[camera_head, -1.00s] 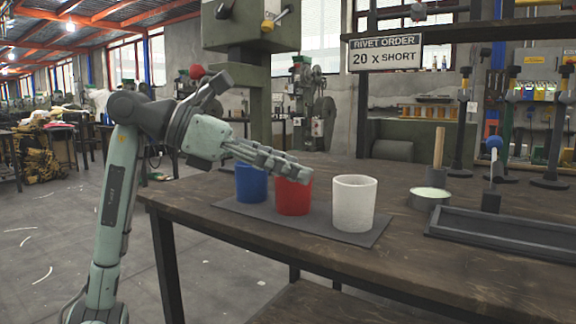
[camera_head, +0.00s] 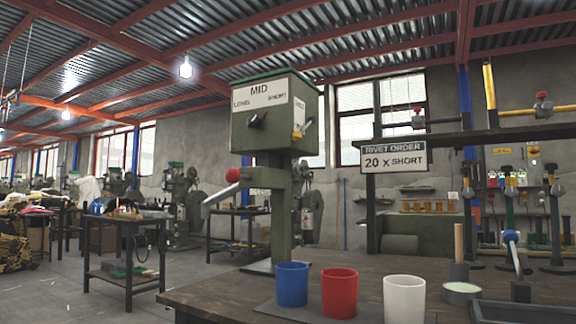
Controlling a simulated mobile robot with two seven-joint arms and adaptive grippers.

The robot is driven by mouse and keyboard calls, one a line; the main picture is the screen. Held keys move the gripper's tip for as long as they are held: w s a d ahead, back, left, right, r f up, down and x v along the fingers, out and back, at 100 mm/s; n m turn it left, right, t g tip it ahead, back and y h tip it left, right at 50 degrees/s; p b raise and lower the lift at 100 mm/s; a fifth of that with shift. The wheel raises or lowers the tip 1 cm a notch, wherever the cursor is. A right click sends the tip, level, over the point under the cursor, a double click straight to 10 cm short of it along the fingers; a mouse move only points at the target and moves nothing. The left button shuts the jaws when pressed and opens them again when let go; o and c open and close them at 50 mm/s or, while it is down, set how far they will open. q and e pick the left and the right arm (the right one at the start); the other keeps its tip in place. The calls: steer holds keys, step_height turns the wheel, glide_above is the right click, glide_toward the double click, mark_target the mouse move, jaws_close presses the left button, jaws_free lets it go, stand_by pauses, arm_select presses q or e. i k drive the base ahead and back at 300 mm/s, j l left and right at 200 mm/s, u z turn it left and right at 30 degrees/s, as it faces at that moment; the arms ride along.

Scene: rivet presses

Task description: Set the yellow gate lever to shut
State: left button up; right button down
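The green press (camera_head: 272,165) stands on the workbench, left of the picture's middle, with a boxy head on a column. A small yellow lever (camera_head: 302,130) is on the right side of this head, seen at a steep angle. I take it for the gate lever; its exact setting cannot be told. A white label (camera_head: 312,103) above it is too small to read fully. The front has a black knob (camera_head: 257,120) under a plate marked LONG, MID and SHORT. Neither of my grippers shows in this view.
Blue (camera_head: 292,284), red (camera_head: 340,293) and white (camera_head: 404,299) cups stand in front of the press. A red-balled handle (camera_head: 233,175) and a grey chute (camera_head: 220,193) jut left from it. A sign (camera_head: 395,157) reads 20 x SHORT. Posts and tools crowd the right.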

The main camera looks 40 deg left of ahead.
mark_target(297, 136)
steer(key=i+l+u, duration=0.4)
steer(key=u, duration=1.15)
